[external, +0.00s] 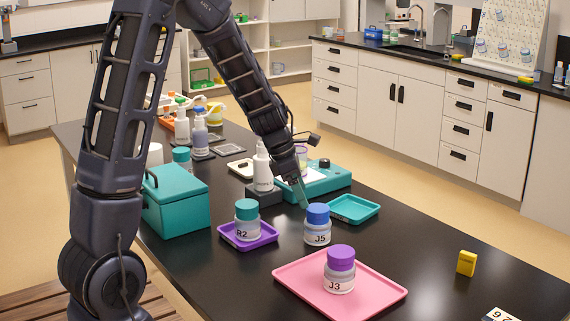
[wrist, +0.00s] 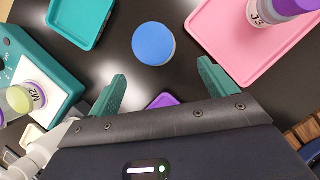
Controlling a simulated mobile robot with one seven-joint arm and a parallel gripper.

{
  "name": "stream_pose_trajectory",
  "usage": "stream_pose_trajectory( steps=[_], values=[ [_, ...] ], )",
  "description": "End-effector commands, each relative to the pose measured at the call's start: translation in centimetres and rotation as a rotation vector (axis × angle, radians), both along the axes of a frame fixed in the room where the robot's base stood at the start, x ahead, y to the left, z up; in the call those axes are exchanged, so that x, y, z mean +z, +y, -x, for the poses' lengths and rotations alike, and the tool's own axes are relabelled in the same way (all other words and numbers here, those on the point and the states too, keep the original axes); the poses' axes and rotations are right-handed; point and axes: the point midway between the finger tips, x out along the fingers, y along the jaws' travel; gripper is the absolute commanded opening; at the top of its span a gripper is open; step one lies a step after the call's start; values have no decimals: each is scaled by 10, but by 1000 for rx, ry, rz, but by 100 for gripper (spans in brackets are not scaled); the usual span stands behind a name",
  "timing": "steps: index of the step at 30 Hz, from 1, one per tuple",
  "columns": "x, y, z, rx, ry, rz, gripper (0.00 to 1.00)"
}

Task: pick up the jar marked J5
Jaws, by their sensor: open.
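The jar marked J5 (external: 317,226) has a blue lid and a pale body and stands upright on the black bench, between the purple tray and the teal tray. In the wrist view its round blue lid (wrist: 153,44) shows from above, beyond and between my fingertips. My gripper (external: 303,201) is above the bench, close behind the jar in the external view. In the wrist view my gripper's teal fingers (wrist: 160,85) are spread apart with nothing between them. I cannot tell the exact gap to the jar.
Jar J3 (external: 340,271) with a purple lid stands on a pink tray (external: 289,282). A teal-lidded jar (external: 247,221) stands on a purple tray (external: 264,239). An empty teal tray (external: 354,208), a teal instrument (external: 329,179) and a white bottle (external: 262,168) are nearby.

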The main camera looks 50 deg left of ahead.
Motion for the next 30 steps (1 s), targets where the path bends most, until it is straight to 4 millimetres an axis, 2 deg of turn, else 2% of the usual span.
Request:
stream_pose_trajectory(
  steps=[5, 13, 23, 30],
  values=[
    [-12, -2, -4, 6, 2, 2, 84],
    [-44, -9, -16, 5, 3, 2, 84],
    [-62, -13, -25, 3, 3, 1, 84],
    [-87, -19, -40, 3, 2, 1, 84]
  ],
)
